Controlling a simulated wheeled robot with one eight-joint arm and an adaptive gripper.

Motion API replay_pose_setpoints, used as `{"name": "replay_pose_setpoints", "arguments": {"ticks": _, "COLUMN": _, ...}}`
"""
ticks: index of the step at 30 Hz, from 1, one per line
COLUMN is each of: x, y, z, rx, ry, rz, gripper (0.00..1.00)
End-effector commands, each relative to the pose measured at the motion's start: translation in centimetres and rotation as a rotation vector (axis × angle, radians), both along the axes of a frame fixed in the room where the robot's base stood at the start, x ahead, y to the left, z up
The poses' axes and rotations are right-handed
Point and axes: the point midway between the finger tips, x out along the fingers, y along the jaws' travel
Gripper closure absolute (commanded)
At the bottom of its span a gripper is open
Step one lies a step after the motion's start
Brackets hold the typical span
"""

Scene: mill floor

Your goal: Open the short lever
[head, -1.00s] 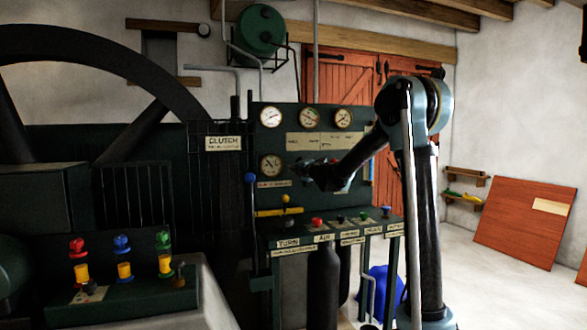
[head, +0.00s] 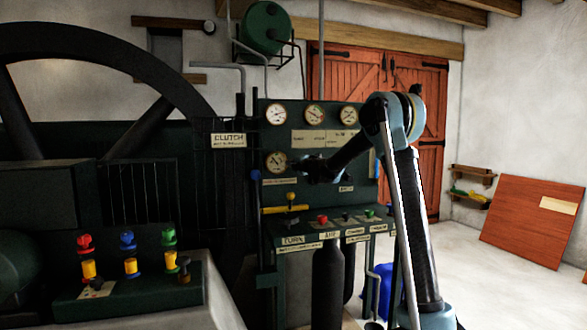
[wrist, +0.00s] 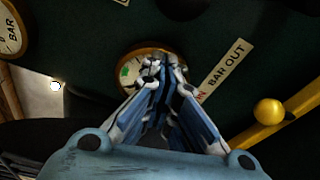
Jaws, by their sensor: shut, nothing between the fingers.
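A short yellow lever (head: 287,209) with a ball knob (head: 290,195) sits at the left of the gauge panel (head: 330,185). A longer upright lever with a blue knob (head: 255,175) stands to its left. No label shows which is the short lever. In the wrist view the yellow ball (wrist: 269,112) and its yellow bar (wrist: 300,105) are at the right, beside a BAR OUT plate (wrist: 223,68). My gripper (wrist: 160,62) is shut and empty, over a round gauge (wrist: 128,70). In the head view my gripper (head: 307,167) is small and dark before the panel, above and right of the yellow knob, apart from it.
A shelf with red and green knobs (head: 322,219) juts out below the panel. A CLUTCH plate (head: 228,140) and a large flywheel (head: 120,60) are at the left. A console with coloured valves (head: 130,285) is at front left. Open floor (head: 480,270) lies at the right.

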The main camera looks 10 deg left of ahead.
Motion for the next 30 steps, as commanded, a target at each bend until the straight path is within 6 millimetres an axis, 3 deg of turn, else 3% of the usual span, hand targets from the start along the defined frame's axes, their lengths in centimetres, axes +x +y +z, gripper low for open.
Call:
{"name": "replay_pose_setpoints", "arguments": {"ticks": 3, "x": 0.4, "y": -1.8, "z": 0.3, "rx": 0.001, "ry": 0.000, "rz": -0.003, "gripper": 1.00}}
{"name": "replay_pose_setpoints", "arguments": {"ticks": 11, "x": 0.7, "y": -3.1, "z": 0.6, "rx": 0.000, "ry": 0.000, "rz": -0.001, "gripper": 1.00}}
{"name": "replay_pose_setpoints", "arguments": {"ticks": 23, "x": 0.6, "y": -2.9, "z": 0.6, "rx": 0.003, "ry": 0.001, "rz": 0.001, "gripper": 1.00}}
{"name": "replay_pose_setpoints", "arguments": {"ticks": 30, "x": 0.1, "y": -1.1, "z": 1.0, "rx": 0.039, "ry": 0.020, "rz": 0.021, "gripper": 1.00}}
